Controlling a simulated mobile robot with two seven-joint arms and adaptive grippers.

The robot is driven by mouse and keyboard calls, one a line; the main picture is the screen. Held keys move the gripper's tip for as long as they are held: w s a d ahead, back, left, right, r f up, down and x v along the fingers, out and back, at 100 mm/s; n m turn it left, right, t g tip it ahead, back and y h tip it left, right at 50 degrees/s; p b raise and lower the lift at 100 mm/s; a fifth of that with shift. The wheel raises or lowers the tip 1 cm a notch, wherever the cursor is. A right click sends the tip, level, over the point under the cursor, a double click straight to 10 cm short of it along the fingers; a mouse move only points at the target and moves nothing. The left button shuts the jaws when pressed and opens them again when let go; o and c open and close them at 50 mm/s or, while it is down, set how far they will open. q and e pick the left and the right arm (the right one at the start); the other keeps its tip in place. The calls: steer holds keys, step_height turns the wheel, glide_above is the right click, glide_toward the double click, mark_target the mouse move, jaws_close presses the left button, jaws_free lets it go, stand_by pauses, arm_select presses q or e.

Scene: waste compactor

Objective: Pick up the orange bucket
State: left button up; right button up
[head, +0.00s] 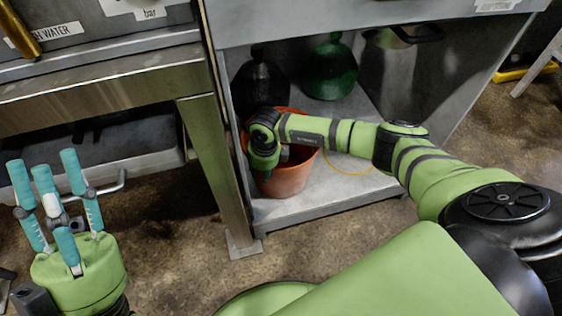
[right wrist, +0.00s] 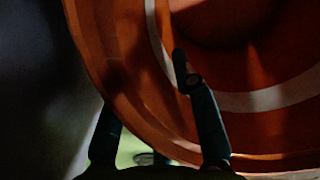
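The orange bucket (head: 288,184) stands upright on the lower shelf (head: 310,205) of the grey metal cabinet, near its left post. My right arm reaches over it from the right, and its wrist covers part of the rim. In the right wrist view, the bucket's wall (right wrist: 265,125) fills most of the picture. My right gripper (right wrist: 148,88) has one finger in front of the wall and the other partly hidden behind it. Whether both fingers press on the wall is hidden. My left gripper (head: 45,170) is open and empty at the lower left, away from the bucket.
A dark bottle (head: 260,83) and a green bottle (head: 330,70) stand behind the bucket. A thin yellow-orange ring (head: 350,173) shows at its right. The metal post (head: 212,165) stands close at its left. Floor in front (head: 175,225) is clear.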

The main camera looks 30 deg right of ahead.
jaws_close()
steer(key=shift+s, duration=0.1)
steer(key=shift+a, duration=0.1)
